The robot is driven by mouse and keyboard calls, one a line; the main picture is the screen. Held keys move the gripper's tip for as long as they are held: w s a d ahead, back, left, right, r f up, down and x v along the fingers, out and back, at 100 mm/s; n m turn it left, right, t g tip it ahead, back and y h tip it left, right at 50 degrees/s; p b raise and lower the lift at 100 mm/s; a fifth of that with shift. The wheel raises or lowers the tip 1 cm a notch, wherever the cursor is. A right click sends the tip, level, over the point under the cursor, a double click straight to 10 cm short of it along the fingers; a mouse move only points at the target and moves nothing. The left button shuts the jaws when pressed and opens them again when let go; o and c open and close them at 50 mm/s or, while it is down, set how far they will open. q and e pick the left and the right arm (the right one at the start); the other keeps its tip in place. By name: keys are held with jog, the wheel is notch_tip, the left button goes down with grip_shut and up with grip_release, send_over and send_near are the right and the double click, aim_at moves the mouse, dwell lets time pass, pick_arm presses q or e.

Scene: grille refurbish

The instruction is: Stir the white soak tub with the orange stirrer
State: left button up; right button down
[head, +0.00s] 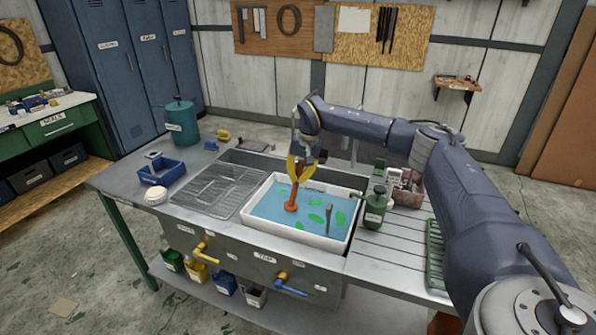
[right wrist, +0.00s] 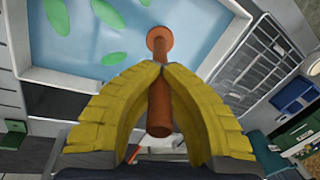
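The white soak tub (head: 337,245) sits in the sink unit, filled with blue liquid (head: 264,206) with several green leaf-like pieces on it. The tub's rim (right wrist: 60,76) also shows in the right wrist view. My right gripper (head: 299,178) is above the tub's left part, its yellow fingers closed around the orange stirrer (head: 294,195). The stirrer stands nearly upright, its round foot at the liquid. In the right wrist view the stirrer (right wrist: 159,105) passes between the fingertips (right wrist: 162,68), with its foot (right wrist: 160,37) over the blue liquid. My left gripper is not in view.
A wire rack (head: 210,190) lies left of the tub. A green pump can (head: 375,208) stands close to its right edge. A blue tray (head: 162,172) and a teal canister (head: 179,122) stand on the left bench. A dark handle-like item (head: 329,215) stands in the tub.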

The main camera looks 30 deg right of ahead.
jog(key=shift+f, duration=3.45)
jog(key=shift+s+f, duration=0.1)
jog(key=shift+f, duration=0.4)
jog(key=shift+a, duration=0.1)
